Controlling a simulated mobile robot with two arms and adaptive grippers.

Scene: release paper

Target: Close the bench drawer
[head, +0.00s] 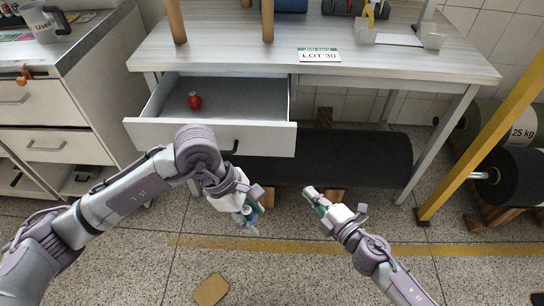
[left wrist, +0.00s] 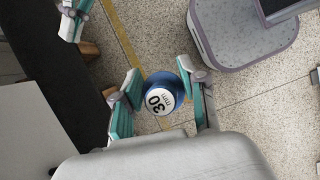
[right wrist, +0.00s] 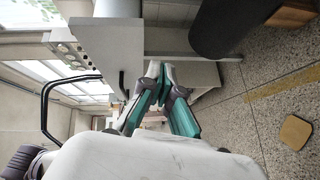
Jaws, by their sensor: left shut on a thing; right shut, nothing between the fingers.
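The bench drawer (head: 270,138) is pulled out under the left part of the bench top, its inside showing. A dark handle (head: 230,148) is on its white front, partly behind my left arm. A small red object (head: 194,100) lies inside. My left gripper (head: 247,218) is in front of and below the drawer, apart from it. It is shut on a round blue object (left wrist: 184,66) with a white "30 mm" label, between both fingers in the left wrist view. My right gripper (head: 313,196) is shut and empty, right of the drawer; its fingers meet in the right wrist view (right wrist: 156,72).
The bench (head: 230,55) carries a "LOT 30" sign (head: 319,55). A black roll (head: 350,158) lies beneath it. A drawer cabinet (head: 55,105) stands left, a yellow post (head: 480,140) right. A brown piece (head: 211,289) lies on otherwise open floor.

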